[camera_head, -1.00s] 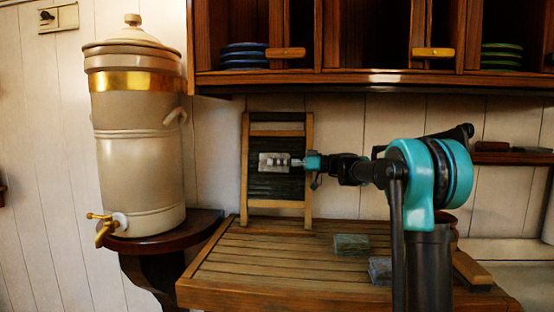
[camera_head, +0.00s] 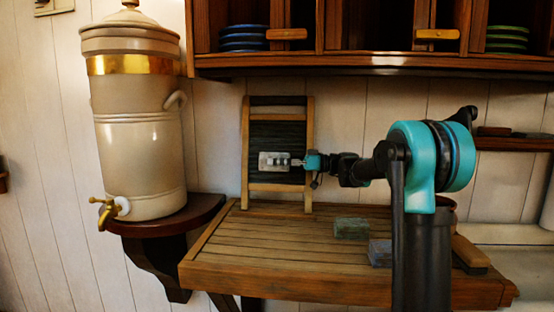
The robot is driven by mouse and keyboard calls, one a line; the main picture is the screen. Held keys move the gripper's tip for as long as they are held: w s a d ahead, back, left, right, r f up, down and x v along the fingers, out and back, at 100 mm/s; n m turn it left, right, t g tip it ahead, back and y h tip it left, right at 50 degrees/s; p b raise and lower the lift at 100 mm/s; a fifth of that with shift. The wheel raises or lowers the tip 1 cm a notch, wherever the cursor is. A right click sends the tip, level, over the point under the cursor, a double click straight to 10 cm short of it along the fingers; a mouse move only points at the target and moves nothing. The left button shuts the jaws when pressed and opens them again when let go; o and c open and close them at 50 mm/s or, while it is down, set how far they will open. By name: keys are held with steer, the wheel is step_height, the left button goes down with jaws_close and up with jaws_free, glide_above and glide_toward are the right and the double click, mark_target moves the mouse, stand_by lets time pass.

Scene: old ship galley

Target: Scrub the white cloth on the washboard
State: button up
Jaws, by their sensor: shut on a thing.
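The washboard (camera_head: 278,104) has a wooden frame and a dark ribbed panel. It stands upright at the back of the slatted wooden counter, leaning near the wall. The cloth (camera_head: 267,161) shows as a small pale grey-white patch against the lower half of the dark panel. My gripper (camera_head: 296,162) reaches in from the right and is shut on the cloth's right side, its fingers level with the panel. The fingertips are small here, and whether the whole cloth touches the ribs is hard to tell.
Two blocks, one greenish (camera_head: 351,228) and one grey-blue (camera_head: 380,252), lie on the slatted counter (camera_head: 270,262) to the right. A brush-like thing (camera_head: 470,254) lies near its right edge. A large beige urn (camera_head: 138,140) stands at left. A plate cabinet (camera_head: 370,60) hangs above.

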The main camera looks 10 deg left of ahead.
steer(key=shift+s+f, duration=0.2)
steer(key=shift+f, duration=0.35)
steer(key=shift+s+f, duration=0.2)
steer(key=shift+f, duration=0.3)
steer(key=shift+w+r, duration=0.4)
steer(key=shift+r, duration=1.4)
steer(key=shift+w+r, duration=0.4)
steer(key=shift+r, duration=1.45)
steer(key=shift+w+r, duration=0.4)
steer(key=shift+r, duration=1.4)
steer(key=shift+s+f, duration=0.6)
steer(key=shift+f, duration=1.15)
steer(key=shift+s+f, duration=0.55)
steer(key=shift+f, duration=1.25)
steer(key=shift+s+f, duration=0.6)
steer(key=shift+f, duration=1.15)
steer(key=shift+w+r, duration=0.4)
steer(key=shift+r, duration=1.45)
steer(key=shift+w+r, duration=0.4)
steer(key=shift+r, duration=1.4)
steer(key=shift+w+r, duration=0.4)
steer(key=shift+r, duration=1.45)
